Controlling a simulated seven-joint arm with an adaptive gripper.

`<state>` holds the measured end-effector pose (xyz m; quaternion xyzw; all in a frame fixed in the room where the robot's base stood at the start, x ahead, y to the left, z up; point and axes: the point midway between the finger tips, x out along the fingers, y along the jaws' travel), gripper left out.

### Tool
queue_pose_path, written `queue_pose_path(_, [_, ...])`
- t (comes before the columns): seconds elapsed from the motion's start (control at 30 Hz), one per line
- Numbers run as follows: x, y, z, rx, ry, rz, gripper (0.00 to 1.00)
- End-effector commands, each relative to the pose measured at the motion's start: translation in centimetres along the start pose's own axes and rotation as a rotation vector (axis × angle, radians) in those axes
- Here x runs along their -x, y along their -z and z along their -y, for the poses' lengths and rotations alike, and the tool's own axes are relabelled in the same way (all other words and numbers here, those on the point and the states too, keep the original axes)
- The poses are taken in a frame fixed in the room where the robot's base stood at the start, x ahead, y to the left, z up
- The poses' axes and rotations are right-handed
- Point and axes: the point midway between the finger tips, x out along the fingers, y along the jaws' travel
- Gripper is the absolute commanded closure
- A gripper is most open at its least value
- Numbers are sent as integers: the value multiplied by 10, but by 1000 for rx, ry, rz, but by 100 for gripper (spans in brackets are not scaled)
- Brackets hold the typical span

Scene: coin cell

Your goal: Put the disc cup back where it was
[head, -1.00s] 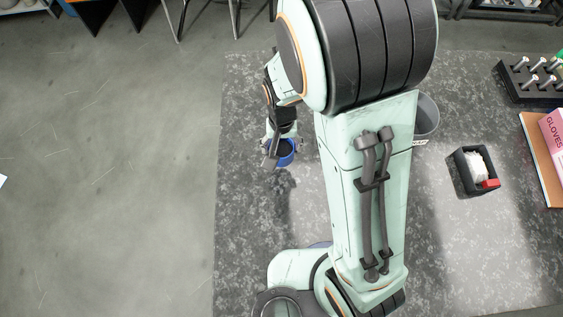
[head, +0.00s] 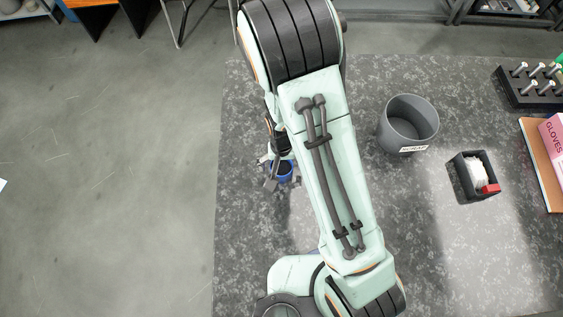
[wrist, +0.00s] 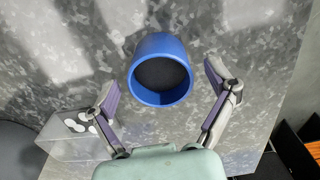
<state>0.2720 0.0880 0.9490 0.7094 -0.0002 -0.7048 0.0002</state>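The disc cup is a blue round cup (wrist: 160,66) with a dark inside; I see no discs in it. In the wrist view it sits between the two fingers of my gripper (wrist: 161,86), with a gap on both sides. The fingers are spread wide and hold nothing. In the head view the cup (head: 285,172) is at the left part of the grey speckled table, partly hidden by my gripper (head: 272,176). It looks upright; its contact with the table is not clear.
A grey bin labelled scrap (head: 408,125) stands right of my arm. A small black box with white contents and a red piece (head: 472,174) is further right. A clear box with white discs (wrist: 80,124) is beside my gripper. A black rack (head: 535,84) stands at the right edge.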

Motion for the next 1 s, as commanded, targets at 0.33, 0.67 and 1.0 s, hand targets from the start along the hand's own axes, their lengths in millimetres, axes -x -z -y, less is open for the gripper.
queue_pose_path(0.33, [4,0,0,0,1,-2,12])
queue_pose_path(0.67, [65,2,1,0,5,-9,12])
queue_pose_path(1.0, [120,1,0,-1,1,-3,12])
